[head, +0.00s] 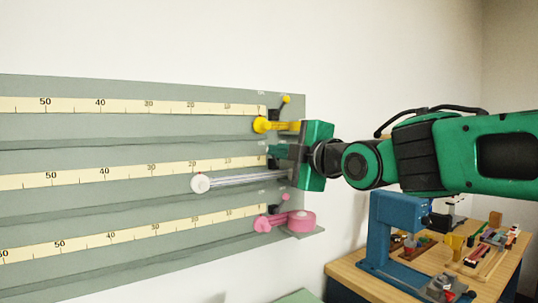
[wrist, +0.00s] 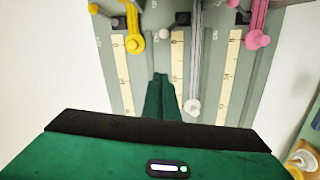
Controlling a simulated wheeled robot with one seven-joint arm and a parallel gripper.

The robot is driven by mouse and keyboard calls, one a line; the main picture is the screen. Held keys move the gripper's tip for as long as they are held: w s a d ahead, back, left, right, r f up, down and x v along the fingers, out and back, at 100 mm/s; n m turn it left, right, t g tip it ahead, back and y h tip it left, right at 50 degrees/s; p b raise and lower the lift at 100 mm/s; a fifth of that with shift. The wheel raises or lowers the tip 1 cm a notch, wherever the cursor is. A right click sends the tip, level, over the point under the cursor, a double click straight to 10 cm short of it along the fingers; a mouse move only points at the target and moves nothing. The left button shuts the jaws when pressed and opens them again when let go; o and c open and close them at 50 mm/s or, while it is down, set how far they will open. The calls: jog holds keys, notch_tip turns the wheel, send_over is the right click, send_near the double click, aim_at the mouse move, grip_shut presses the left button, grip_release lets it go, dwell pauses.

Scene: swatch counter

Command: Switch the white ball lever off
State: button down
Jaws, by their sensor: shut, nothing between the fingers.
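In the wrist view the gripper (wrist: 161,78) is left of the rod, with a visible gap. My gripper hides the rod's right end in the head view.
Each row of the panel (head: 130,149) has a ruler strip. A wooden table (head: 350,272) with a blue stand (head: 387,232) and small items is at lower right.

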aim_at(274, 156)
jog(key=w+a, duration=0.2)
jog(key=w, duration=0.9)
jog(key=shift+w+f, duration=0.15)
jog(key=shift+f, duration=0.3)
jog(key=shift+a, duration=0.1)
